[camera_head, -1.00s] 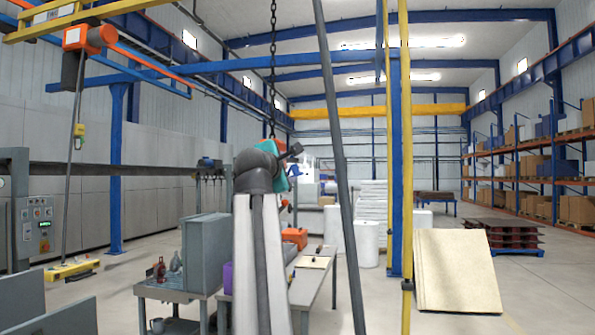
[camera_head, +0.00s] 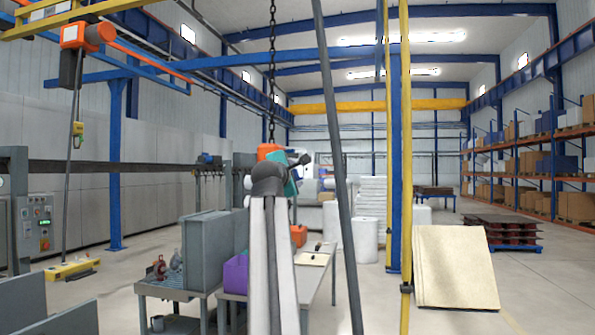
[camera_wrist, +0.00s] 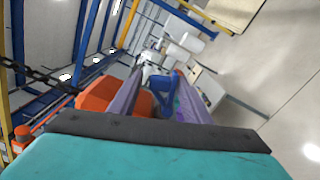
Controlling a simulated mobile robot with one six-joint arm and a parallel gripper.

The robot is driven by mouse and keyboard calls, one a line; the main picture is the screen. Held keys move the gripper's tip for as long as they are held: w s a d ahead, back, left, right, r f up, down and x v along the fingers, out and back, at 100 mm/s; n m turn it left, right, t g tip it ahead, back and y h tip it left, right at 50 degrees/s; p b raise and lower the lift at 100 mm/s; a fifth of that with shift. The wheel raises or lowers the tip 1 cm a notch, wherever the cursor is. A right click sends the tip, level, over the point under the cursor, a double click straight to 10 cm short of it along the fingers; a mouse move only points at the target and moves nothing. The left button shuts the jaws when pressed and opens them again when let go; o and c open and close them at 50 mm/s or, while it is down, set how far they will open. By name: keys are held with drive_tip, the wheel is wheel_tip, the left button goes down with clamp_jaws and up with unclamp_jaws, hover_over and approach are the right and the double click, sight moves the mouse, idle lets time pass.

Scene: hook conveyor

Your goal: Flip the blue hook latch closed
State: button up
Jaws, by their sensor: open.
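An orange hoist block (camera_head: 270,152) hangs on a dark chain beside the top of my arm in the head view. It shows large in the wrist view (camera_wrist: 98,98), beside and behind the left finger. A blue part (camera_wrist: 164,84), apparently the hook or its latch, lies between and beyond my fingers in the wrist view. Whether the latch is open or closed cannot be told. My gripper (camera_wrist: 160,76) is open, its two fingers apart on either side of the blue part; contact cannot be made out. In the head view my arm hides the hook.
A grey post (camera_head: 338,170) and a yellow pole (camera_head: 406,170) stand right of my arm. A purple box (camera_head: 236,274) and a grey cabinet (camera_head: 208,252) stand on tables at left.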

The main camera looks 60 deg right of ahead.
sight(297, 173)
drive_tip(key=p+x, duration=0.1)
drive_tip(key=x, duration=0.4)
drive_tip(key=shift+p, duration=0.35)
drive_tip(key=shift+r, duration=0.1)
drive_tip(key=c, duration=0.9)
